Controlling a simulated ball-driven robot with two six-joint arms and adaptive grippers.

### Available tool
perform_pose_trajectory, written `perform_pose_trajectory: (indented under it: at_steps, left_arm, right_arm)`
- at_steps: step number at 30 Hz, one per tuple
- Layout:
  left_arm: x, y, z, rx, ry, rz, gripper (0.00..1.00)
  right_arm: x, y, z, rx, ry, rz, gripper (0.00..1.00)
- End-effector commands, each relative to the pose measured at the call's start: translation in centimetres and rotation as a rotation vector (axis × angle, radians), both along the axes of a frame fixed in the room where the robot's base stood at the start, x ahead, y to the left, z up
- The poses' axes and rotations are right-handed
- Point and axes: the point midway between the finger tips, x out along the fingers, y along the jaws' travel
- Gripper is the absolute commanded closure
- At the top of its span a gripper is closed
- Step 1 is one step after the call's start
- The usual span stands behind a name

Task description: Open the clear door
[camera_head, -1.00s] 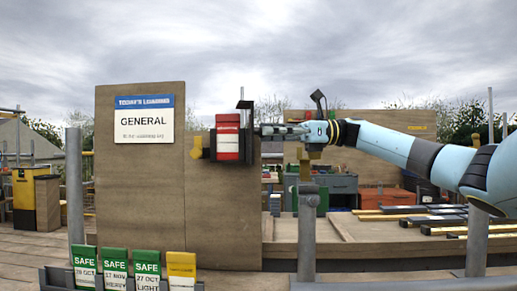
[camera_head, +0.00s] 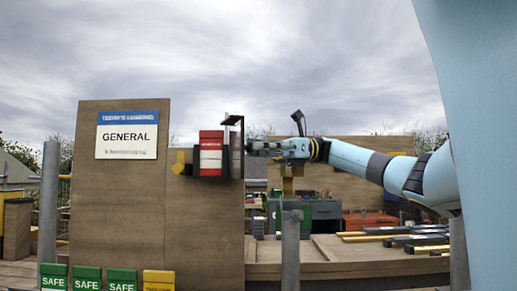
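A dark box holder on the wooden board carries a red and white card block (camera_head: 211,153). At its right side stands an upright dark frame (camera_head: 241,133) with a short bar on top, seen nearly edge-on. This may be the clear door; no clear pane can be made out, so I cannot tell how far it stands open. My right gripper (camera_head: 256,146) comes in from the right and points left. Its tips are close to the frame; whether they touch it is unclear. The finger gap is too small to judge. My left gripper is out of view.
A yellow fitting (camera_head: 181,163) sits left of the holder. A GENERAL sign (camera_head: 127,136) is on the board (camera_head: 120,220). Green SAFE cards (camera_head: 87,278) and a yellow card (camera_head: 159,280) stand below. A grey post (camera_head: 291,250) rises below my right arm.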

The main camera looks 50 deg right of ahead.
Motion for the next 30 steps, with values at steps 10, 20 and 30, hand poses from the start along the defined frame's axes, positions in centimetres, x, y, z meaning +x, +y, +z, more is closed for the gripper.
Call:
perform_pose_trajectory:
  at_steps: [10,20,30]
  left_arm:
    - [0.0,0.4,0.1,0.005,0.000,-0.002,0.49]
    - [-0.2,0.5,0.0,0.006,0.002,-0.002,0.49]
    - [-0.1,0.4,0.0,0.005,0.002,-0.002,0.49]
  right_arm:
    - [0.0,0.0,0.1,0.001,-0.002,-0.003,0.54]
    - [-1.4,-2.8,0.2,0.004,-0.006,-0.006,0.54]
    - [-3.4,-6.4,0.1,0.003,-0.005,-0.004,0.54]
